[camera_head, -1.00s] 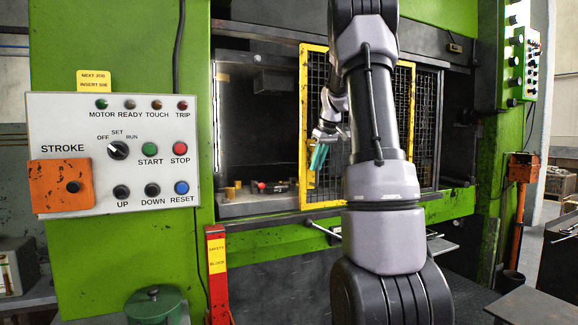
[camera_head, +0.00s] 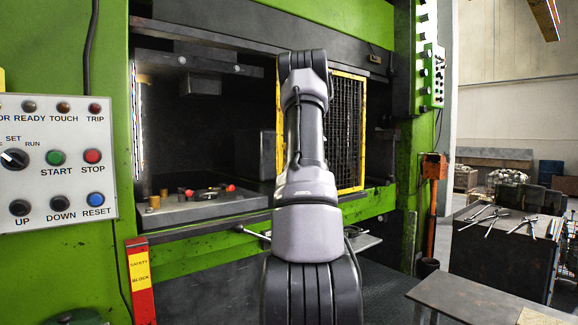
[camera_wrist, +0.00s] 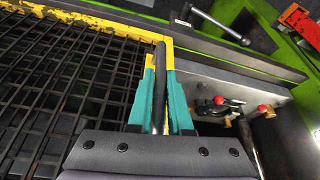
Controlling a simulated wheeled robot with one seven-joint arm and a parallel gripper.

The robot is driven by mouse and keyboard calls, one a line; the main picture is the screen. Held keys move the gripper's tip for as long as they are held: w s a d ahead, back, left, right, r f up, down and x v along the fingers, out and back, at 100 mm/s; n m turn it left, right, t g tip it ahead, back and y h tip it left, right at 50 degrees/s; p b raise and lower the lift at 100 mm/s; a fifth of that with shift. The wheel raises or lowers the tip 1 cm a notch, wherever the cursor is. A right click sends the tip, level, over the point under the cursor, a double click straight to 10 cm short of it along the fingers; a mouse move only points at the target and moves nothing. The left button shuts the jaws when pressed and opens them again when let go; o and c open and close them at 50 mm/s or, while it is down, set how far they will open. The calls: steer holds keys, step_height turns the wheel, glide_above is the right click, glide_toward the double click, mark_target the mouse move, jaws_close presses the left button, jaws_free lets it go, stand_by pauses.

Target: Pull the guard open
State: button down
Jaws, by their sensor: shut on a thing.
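The guard is a black mesh panel in a yellow frame (camera_head: 349,130), standing in the right part of the press opening. In the wrist view its mesh (camera_wrist: 70,85) fills the left side, and its yellow edge runs beside my gripper. My gripper (camera_wrist: 160,85) has teal fingers, shut on the guard's grey bar handle (camera_wrist: 160,58), one finger on each side of it. In the head view my arm hides the gripper, the handle and part of the guard. The left part of the opening is uncovered.
The press bed (camera_head: 215,207) holds small parts with red knobs (camera_head: 231,188). A bench with tools (camera_head: 505,240) and a low table (camera_head: 480,295) stand at right.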

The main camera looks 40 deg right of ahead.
steer(key=c, duration=0.8)
jaws_free()
steer(key=shift+c, duration=0.2)
steer(key=v, duration=1)
steer(key=shift+r, duration=0.4)
steer(key=shift+s, duration=0.15)
